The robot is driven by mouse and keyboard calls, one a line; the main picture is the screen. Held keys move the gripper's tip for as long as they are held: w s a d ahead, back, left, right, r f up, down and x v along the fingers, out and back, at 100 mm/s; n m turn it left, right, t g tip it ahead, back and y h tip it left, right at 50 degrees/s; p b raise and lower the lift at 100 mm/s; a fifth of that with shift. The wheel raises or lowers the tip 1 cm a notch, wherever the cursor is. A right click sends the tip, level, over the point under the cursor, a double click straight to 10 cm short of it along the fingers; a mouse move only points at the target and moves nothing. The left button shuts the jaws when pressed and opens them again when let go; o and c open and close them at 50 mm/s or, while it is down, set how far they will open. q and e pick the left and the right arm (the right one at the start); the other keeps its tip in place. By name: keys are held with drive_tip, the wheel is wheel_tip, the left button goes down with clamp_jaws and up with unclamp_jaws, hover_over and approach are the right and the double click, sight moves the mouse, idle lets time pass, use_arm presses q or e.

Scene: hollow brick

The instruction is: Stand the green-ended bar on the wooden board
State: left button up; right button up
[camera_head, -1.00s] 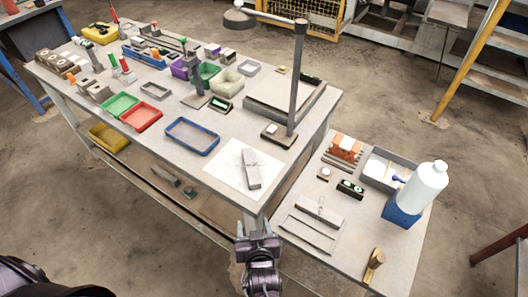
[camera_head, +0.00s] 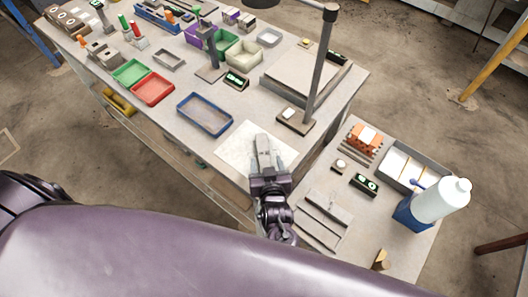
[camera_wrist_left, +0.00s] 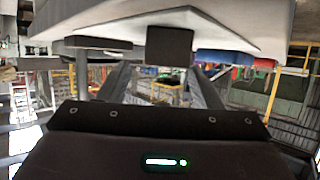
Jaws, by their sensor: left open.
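A grey bar (camera_head: 263,150) lies on a pale sheet (camera_head: 238,147) near the front corner of the main table; I take it for the task's bar, but no green end shows. My left gripper (camera_head: 266,174) is right at its near end. The left wrist view seems upside down; there the fingers (camera_wrist_left: 160,85) are apart with nothing between them, and a dark block (camera_wrist_left: 169,47), likely the bar's near end, lies beyond them near the pale surface. Which thing is the wooden board I cannot tell; a pale square panel (camera_head: 305,72) sits farther back. My right gripper is not in view.
A lamp post (camera_head: 321,68) stands behind the sheet, and a blue tray (camera_head: 204,113) lies left. The lower side table (camera_head: 395,232) holds a white bottle (camera_head: 441,200), a grey tray (camera_head: 432,172) and small blocks. My own purple arm covers the bottom.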

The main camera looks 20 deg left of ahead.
sight(264, 155)
use_arm(q)
drive_tip(key=x, duration=0.4)
drive_tip(key=shift+s+a+p, duration=0.1)
drive_tip(key=shift+a+p, duration=0.05)
drive_tip(key=shift+p, duration=0.15)
drive_tip(key=shift+s, duration=0.1)
drive_tip(key=c, duration=1.1)
drive_tip(key=shift+c, duration=0.8)
drive_tip(key=shift+r, duration=0.1)
